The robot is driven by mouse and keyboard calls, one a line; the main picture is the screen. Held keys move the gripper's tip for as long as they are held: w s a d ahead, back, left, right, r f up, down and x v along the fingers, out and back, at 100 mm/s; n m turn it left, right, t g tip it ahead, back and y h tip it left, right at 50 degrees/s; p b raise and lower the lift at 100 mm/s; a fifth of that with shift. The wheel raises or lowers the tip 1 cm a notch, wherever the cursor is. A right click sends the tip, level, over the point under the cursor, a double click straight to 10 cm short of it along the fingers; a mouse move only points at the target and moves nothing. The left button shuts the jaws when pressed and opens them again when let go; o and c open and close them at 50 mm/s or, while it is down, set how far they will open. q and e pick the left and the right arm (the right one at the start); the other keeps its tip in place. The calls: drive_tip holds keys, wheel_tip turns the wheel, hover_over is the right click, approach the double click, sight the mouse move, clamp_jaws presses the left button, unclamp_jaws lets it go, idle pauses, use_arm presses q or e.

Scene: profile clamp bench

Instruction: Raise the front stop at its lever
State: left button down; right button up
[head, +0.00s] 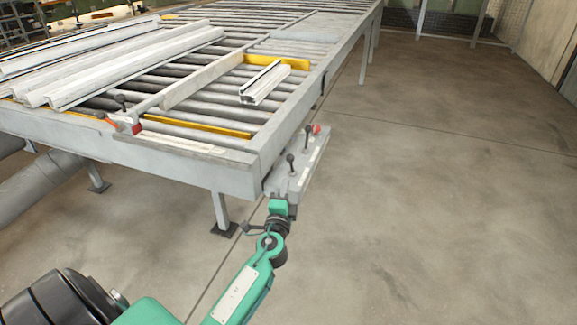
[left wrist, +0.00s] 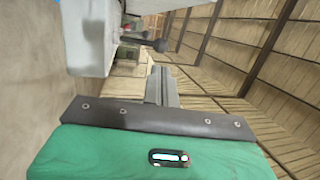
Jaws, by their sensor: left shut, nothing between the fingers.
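A grey control box (head: 300,165) hangs on the right side of the roller bench's front end. It carries two dark-knobbed levers, a nearer one (head: 291,160) and a farther one (head: 307,130), and a red button (head: 316,128). A yellow bar (head: 195,127) lies low across the front rollers; I cannot tell if it is the front stop. My left gripper (head: 279,203) is at the near end of the box, its fingertips not clear there. In the left wrist view its fingers (left wrist: 162,85) are shut and empty, beside the box (left wrist: 90,35) and a dark lever knob (left wrist: 160,45). My right gripper is out of view.
White profiles (head: 130,60) lie on the left rollers, and a short profile (head: 264,83) lies farther right. A red clamp (head: 128,123) with a dark knob is at the front left. A bench leg (head: 220,210) stands near my arm. The floor to the right is clear.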

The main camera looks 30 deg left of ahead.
sight(292, 159)
use_arm(q)
drive_tip(key=p+x, duration=0.1)
drive_tip(key=x, duration=0.5)
drive_tip(key=shift+w+a+r+p, duration=0.1)
drive_tip(key=shift+w+a+p, duration=0.2)
drive_tip(key=shift+w, duration=0.35)
drive_tip(key=shift+r+p, duration=0.25)
drive_tip(key=shift+p, duration=0.4)
drive_tip(key=g+p, duration=0.1)
drive_tip(key=p, duration=0.3)
drive_tip(key=w+r+g+h+p, duration=0.1)
drive_tip(key=p, duration=0.3)
drive_tip(key=shift+w+a+r+m, duration=0.2)
drive_tip(key=shift+w+r+m, duration=0.1)
drive_tip(key=shift+w+r, duration=0.05)
drive_tip(key=shift+w+a+p, duration=0.1)
drive_tip(key=shift+w+p, duration=0.2)
drive_tip(key=shift+p, duration=0.35)
drive_tip(key=shift+w, duration=0.45)
drive_tip(key=w, duration=0.1)
drive_tip(key=b, duration=0.1)
drive_tip(key=w+b, duration=0.1)
drive_tip(key=shift+w+a+r, duration=0.3)
drive_tip(key=shift+a+r, duration=0.1)
